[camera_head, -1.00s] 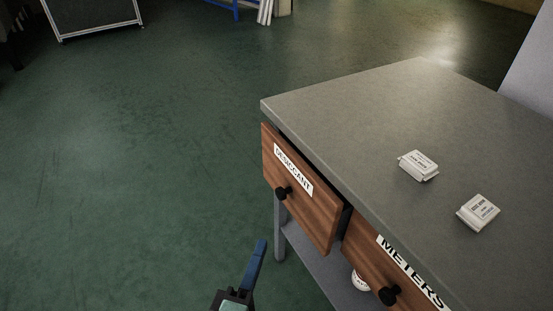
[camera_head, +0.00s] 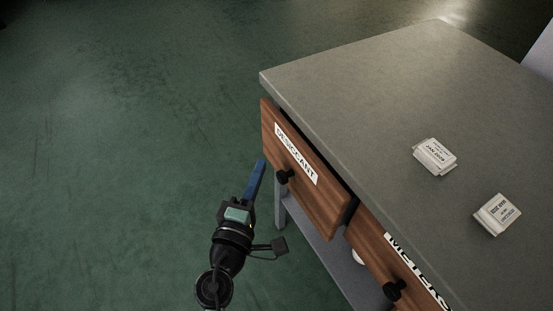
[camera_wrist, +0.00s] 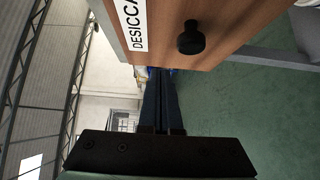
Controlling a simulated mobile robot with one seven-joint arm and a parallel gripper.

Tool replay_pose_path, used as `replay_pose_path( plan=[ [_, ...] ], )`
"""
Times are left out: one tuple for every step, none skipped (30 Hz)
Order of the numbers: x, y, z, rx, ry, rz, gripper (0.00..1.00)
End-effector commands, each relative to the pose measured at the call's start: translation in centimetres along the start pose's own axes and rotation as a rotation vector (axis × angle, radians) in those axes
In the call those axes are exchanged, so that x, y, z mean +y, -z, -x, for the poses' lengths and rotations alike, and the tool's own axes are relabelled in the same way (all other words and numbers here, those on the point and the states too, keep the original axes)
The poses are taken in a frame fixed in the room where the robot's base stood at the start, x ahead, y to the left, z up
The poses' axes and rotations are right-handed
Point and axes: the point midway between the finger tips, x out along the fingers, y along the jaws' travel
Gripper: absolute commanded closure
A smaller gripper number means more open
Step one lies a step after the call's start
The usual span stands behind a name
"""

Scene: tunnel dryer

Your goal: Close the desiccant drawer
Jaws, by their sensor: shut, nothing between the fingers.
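The desiccant drawer (camera_head: 322,205) has a wooden front with a white DESICCANT label and a round black knob (camera_head: 282,177). It stands out a little from the grey table, with a dark gap behind its front. My gripper (camera_head: 261,164) is shut and empty, its blue fingers pointing up just left of the drawer front. In the wrist view my gripper's fingers (camera_wrist: 161,75) lie together, their tips near the lower edge of the drawer front (camera_wrist: 225,20). The knob (camera_wrist: 191,38) shows close to them there. I cannot tell whether the fingertips touch the drawer.
The METERS drawer (camera_head: 377,250) with its black knob (camera_head: 394,290) is to the right. Two white packet stacks (camera_head: 435,156) (camera_head: 497,214) lie on the grey tabletop (camera_head: 380,110). A lower shelf (camera_head: 345,270) is below. The green floor (camera_head: 110,150) at the left is clear.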

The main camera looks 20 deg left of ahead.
Motion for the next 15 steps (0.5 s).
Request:
replay_pose_path(
  plan=[
    [0.2,-0.2,-0.9,-0.002,-0.002,0.000,1.00],
    [0.1,-0.8,-1.2,-0.004,-0.001,0.001,1.00],
    [0.1,-1.2,-1.7,-0.004,-0.001,0.000,1.00],
    [0.1,-1.5,-1.9,-0.003,-0.001,-0.001,1.00],
    [0.1,-1.8,-2.2,-0.003,0.000,-0.001,1.00],
    [0.1,-2.1,-2.5,-0.003,0.000,0.000,1.00],
    [0.1,-2.2,-2.7,-0.001,0.000,0.000,1.00],
    [0.1,-2.4,-2.9,-0.001,-0.001,0.000,1.00],
    [0.1,-2.6,-3.0,-0.001,-0.001,0.000,1.00],
    [0.1,-2.7,-3.1,-0.001,-0.001,0.000,1.00],
    [0.1,-2.8,-3.2,0.000,-0.001,0.000,1.00],
    [0.0,-2.8,-3.2,0.000,0.000,0.000,1.00],
    [0.0,-2.9,-3.3,0.000,0.000,0.000,1.00],
    [0.0,-2.9,-3.3,0.000,0.000,0.000,1.00],
    [0.0,-2.9,-3.3,0.000,0.000,0.000,1.00]
  ],
)
